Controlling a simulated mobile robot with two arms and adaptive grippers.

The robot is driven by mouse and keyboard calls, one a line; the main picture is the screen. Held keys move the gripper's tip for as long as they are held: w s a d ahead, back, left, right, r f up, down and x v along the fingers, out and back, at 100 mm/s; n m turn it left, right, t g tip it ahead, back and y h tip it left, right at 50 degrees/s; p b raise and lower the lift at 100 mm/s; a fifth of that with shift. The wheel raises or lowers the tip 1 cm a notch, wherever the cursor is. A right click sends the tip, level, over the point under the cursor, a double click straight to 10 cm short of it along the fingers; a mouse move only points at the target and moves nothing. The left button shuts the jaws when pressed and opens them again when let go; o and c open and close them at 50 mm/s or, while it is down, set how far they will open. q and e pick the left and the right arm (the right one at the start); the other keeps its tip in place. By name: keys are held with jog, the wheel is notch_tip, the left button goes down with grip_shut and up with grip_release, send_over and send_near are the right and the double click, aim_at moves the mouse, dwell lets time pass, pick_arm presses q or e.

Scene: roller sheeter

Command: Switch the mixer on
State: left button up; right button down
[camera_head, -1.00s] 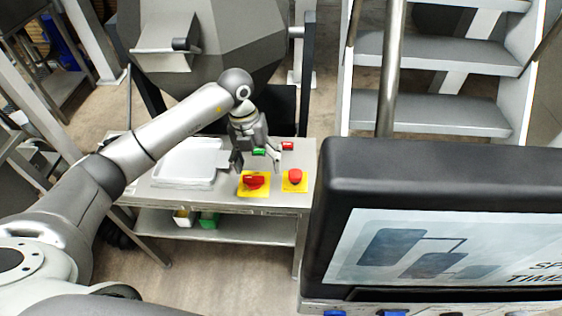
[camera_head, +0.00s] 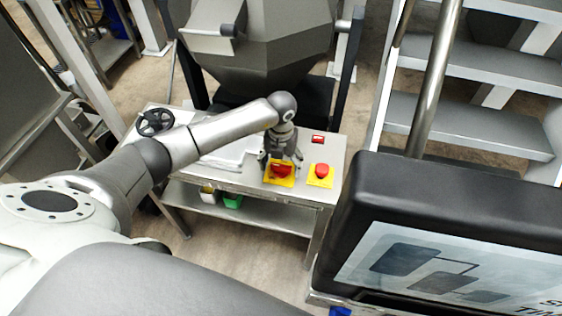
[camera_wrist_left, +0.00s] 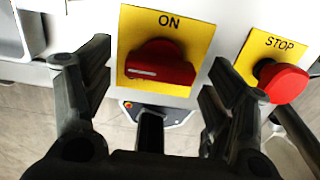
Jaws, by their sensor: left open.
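The red rotary switch (camera_head: 281,170) sits on a yellow plate on the metal table, in front of the mixer (camera_head: 262,50). In the left wrist view the switch (camera_wrist_left: 158,62) lies under the word ON, its handle roughly horizontal. My left gripper (camera_head: 281,163) is open over the switch. In the wrist view its fingers (camera_wrist_left: 152,85) stand on either side of the switch, apart from it as far as I can tell. The red STOP button (camera_head: 321,170) is on a second yellow plate to the right; it also shows in the wrist view (camera_wrist_left: 283,80). The right gripper is not in view.
A red button (camera_head: 317,139) sits farther back on the table (camera_head: 334,160). A white tray (camera_head: 228,157) lies left of the gripper, partly hidden by my arm.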

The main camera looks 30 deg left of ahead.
pick_arm(q)
jog(key=shift+f, duration=0.1)
jog(key=shift+c, duration=0.2)
jog(key=c, duration=0.9)
jog(key=shift+c, duration=0.4)
